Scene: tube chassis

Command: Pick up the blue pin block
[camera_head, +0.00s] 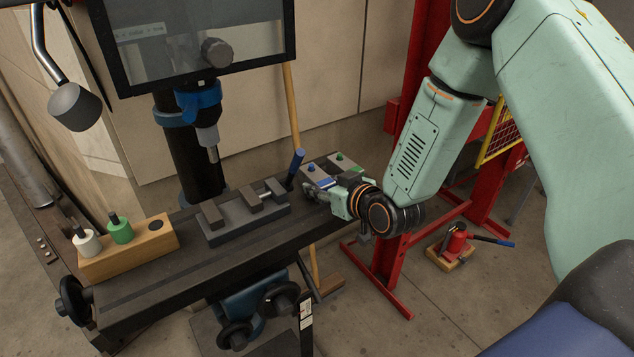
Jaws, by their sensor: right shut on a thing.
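The blue pin block (315,174) is a small grey block with a blue pin on top, at the right end of the dark machine table. My right gripper (313,188) reaches in from the right, low at the block's near side, and is shut on it. The fingers are small here and partly hide the block's near side. A blue patch shows beside the fingers. I cannot tell whether the block is clear of the surface. My left gripper is not in view.
A similar block with a green pin (340,158) sits close behind right. A grey vise (245,218) with a blue-handled lever stands to the left, then a wooden holder (130,248) with green and white pieces. A dark monitor (200,45) hangs above. A red frame (400,250) stands right.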

